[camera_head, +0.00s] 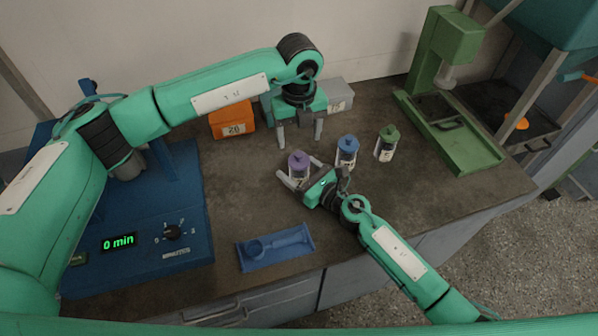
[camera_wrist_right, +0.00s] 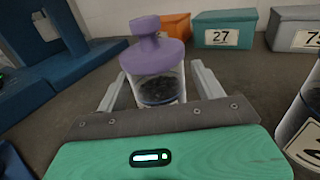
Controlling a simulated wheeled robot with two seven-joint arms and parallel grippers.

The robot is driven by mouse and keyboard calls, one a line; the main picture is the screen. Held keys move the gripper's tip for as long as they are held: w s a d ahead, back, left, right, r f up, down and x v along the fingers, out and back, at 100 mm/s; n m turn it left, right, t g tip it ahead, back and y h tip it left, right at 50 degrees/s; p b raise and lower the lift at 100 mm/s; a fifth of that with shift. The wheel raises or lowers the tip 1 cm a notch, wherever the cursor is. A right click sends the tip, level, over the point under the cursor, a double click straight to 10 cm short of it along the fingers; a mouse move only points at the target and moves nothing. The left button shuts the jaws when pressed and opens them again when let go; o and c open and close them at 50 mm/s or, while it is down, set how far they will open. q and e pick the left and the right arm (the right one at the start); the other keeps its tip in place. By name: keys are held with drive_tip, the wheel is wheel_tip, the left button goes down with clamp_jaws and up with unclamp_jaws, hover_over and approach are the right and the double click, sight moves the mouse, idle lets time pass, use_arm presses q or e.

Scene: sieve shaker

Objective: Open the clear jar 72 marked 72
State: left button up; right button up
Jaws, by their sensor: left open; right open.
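A clear jar with a purple knobbed lid (camera_head: 299,160) stands upright on the bench, with dark contents showing in the right wrist view (camera_wrist_right: 158,75). Its lid is on; I cannot read its label. My right gripper (camera_head: 300,172) is low, open, with one finger on each side of this jar's body. My left gripper (camera_head: 300,144) is open and empty, pointing down just behind and above the purple lid. A blue-lidded jar (camera_head: 347,148) and a green-lidded jar (camera_head: 387,140) stand to the right. I cannot tell from labels which jar is 72.
A blue machine (camera_head: 180,230) with a "0 min" display fills the left. A blue tray (camera_head: 275,248) lies at the front. Orange (camera_head: 231,122), teal (camera_wrist_right: 225,30) and grey (camera_head: 340,95) boxes line the back. A green press (camera_head: 455,130) stands right. The right front bench is clear.

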drive_tip(key=shift+w+a, duration=0.2)
